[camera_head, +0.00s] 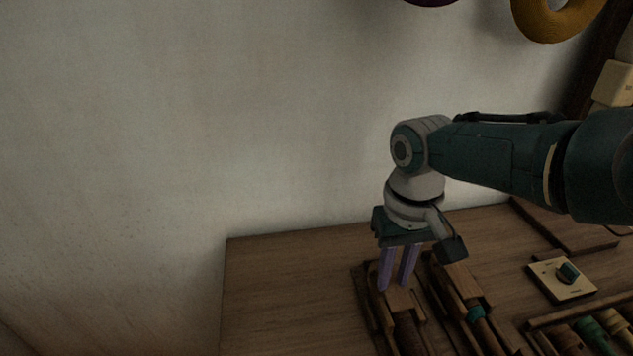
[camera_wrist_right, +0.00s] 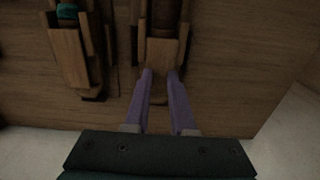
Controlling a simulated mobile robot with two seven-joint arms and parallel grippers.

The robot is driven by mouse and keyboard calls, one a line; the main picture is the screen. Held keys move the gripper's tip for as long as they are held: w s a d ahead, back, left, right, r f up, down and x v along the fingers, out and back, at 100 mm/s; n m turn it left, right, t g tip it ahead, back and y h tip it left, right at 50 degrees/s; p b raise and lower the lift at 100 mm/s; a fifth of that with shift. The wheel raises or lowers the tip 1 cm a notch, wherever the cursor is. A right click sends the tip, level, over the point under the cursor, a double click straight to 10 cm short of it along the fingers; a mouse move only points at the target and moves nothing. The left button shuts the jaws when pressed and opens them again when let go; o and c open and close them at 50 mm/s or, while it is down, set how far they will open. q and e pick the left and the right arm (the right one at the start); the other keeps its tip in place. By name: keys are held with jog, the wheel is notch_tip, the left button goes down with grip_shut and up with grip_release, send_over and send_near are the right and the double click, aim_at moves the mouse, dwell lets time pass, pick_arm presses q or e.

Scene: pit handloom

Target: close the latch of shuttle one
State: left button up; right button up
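Two wooden shuttles lie side by side on the table. The left one in the head view (camera_head: 408,333) has a brown thread winding; it is in the middle of the wrist view (camera_wrist_right: 162,52). The other (camera_head: 466,290) carries teal thread and is at the left of the wrist view (camera_wrist_right: 68,55). No label shows which is shuttle one. My right gripper (camera_head: 398,284) points down at the end of the brown-wound shuttle. Its purple fingers (camera_wrist_right: 160,74) are apart, with their tips at the pale end block; contact is unclear. The latch position is hard to make out. My left gripper is out of view.
A pale plate with a dark green knob (camera_head: 563,277) and a tray of thread spools (camera_head: 590,335) are to the right. The table (camera_head: 285,285) is bare on the left. A plain wall (camera_head: 200,120) stands behind it.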

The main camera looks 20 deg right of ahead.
aim_at(392, 283)
notch_tip(392, 283, up, 9)
jog(key=p, duration=0.6)
jog(key=shift+r, duration=0.15)
